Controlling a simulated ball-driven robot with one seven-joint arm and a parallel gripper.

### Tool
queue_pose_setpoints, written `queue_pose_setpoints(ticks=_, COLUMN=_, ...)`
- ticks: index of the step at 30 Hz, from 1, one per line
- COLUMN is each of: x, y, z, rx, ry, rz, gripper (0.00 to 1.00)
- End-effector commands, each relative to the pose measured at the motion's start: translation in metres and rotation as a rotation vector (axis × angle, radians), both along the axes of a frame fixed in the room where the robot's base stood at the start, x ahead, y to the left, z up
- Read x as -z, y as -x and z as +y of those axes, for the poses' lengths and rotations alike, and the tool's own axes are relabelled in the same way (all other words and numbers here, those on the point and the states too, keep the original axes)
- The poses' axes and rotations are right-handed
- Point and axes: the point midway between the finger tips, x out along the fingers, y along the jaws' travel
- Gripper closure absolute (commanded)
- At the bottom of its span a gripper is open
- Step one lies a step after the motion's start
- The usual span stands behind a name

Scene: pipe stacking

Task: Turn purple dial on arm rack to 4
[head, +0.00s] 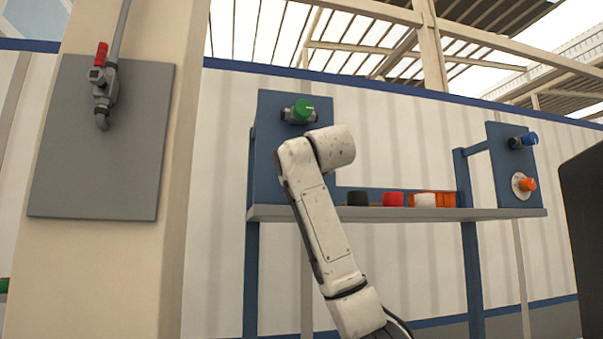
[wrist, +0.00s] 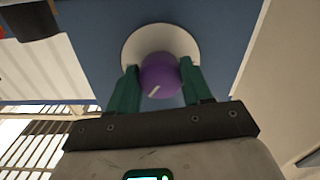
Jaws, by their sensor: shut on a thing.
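The purple dial (wrist: 161,74) shows in the wrist view, with a short white mark on its face and a pale round plate (wrist: 150,38) behind it. It is mounted on the blue rack panel (wrist: 225,30). My gripper (wrist: 160,82) has its green fingers on both sides of the dial and is shut on it. No numbers are readable around the dial. In the head view my arm hides the purple dial and my gripper. The blue arm rack (head: 390,214) stands against the wall there.
A green knob (head: 303,111) is on the rack's left panel. A blue knob (head: 528,139) and an orange knob (head: 527,184) are on its right panel. Black, red, white and orange items (head: 435,199) sit on the shelf. A red-handled valve (head: 101,75) is on the pillar at left.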

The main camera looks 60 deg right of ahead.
Motion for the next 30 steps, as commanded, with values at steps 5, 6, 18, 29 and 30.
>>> queue_pose_setpoints(ticks=5, x=-0.0009, y=-0.0027, z=0.0018, rx=-0.005, ry=-0.092, rz=-0.103, gripper=0.81)
queue_pose_setpoints(ticks=6, x=-0.0012, y=-0.0026, z=0.0019, rx=-0.006, ry=-0.115, rz=-0.130, gripper=0.81)
queue_pose_setpoints(ticks=18, x=-0.0020, y=-0.0034, z=0.0024, rx=-0.003, ry=-0.362, rz=-0.417, gripper=0.81)
queue_pose_setpoints(ticks=29, x=-0.0021, y=-0.0031, z=0.0025, rx=0.000, ry=-0.534, rz=-0.621, gripper=0.81)
queue_pose_setpoints(ticks=30, x=-0.0019, y=-0.0032, z=0.0026, rx=-0.001, ry=-0.548, rz=-0.638, gripper=0.81)
